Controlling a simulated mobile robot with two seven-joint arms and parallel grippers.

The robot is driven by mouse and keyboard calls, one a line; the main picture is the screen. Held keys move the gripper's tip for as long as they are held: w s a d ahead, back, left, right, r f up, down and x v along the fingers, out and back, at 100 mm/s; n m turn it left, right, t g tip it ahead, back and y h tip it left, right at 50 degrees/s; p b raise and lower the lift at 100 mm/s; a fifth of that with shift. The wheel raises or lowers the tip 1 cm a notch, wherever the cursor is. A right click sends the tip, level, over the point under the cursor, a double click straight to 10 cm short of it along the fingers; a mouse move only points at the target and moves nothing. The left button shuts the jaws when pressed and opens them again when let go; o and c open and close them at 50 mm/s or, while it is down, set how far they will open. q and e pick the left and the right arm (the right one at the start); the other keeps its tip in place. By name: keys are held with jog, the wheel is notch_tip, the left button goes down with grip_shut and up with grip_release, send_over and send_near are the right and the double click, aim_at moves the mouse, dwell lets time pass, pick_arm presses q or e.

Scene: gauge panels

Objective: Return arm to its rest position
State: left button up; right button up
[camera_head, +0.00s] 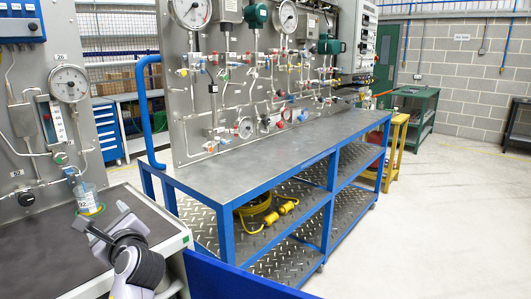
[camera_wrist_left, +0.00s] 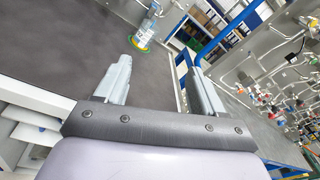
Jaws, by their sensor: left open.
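My left gripper (camera_head: 103,218) is in the lower left of the head view, over the dark top of a grey bench (camera_head: 50,245). In the left wrist view its two fingers (camera_wrist_left: 158,62) stand well apart, with nothing between them. A clear container (camera_head: 87,198) with a label and a yellow-green base stands on the bench, beyond the gripper and apart from it. It also shows at the top of the left wrist view (camera_wrist_left: 146,30). My right gripper is in neither view.
A blue-framed table (camera_head: 260,155) with a gauge panel (camera_head: 215,85) stands to the right of the bench. Another gauge panel (camera_head: 33,110) rises behind the bench. A yellow cable (camera_head: 262,210) lies on the table's lower shelf. The floor (camera_head: 430,230) at right is clear.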

pick_arm(q)
jog(key=s+d+f+n+h, duration=0.2)
jog(key=s+f+n+h, duration=0.15)
jog(key=f, duration=0.45)
jog(key=s+d+f+n+h, duration=0.2)
jog(key=s+f+h, duration=0.15)
jog(key=f, duration=0.45)
jog(key=s+d+f+n+h, duration=0.2)
jog(key=s+f, duration=0.2)
jog(key=f, duration=0.4)
jog(key=s+d+f+n+h, duration=0.1)
jog(key=s+d+f+n, duration=0.1)
jog(key=s+f+n, duration=0.1)
jog(key=s+d+f+n+g+h, duration=0.1)
jog(key=s+d+f+n+h, duration=0.1)
jog(key=s+n, duration=0.3)
jog(key=s+d+f+n+g+h, duration=0.1)
jog(key=s+d+f+n+h, duration=0.1)
jog(key=s, duration=0.7)
jog(key=shift+s+f+n, duration=0.2)
jog(key=shift+f+n, duration=0.7)
jog(key=shift+n, duration=0.15)
dwell(1.4)
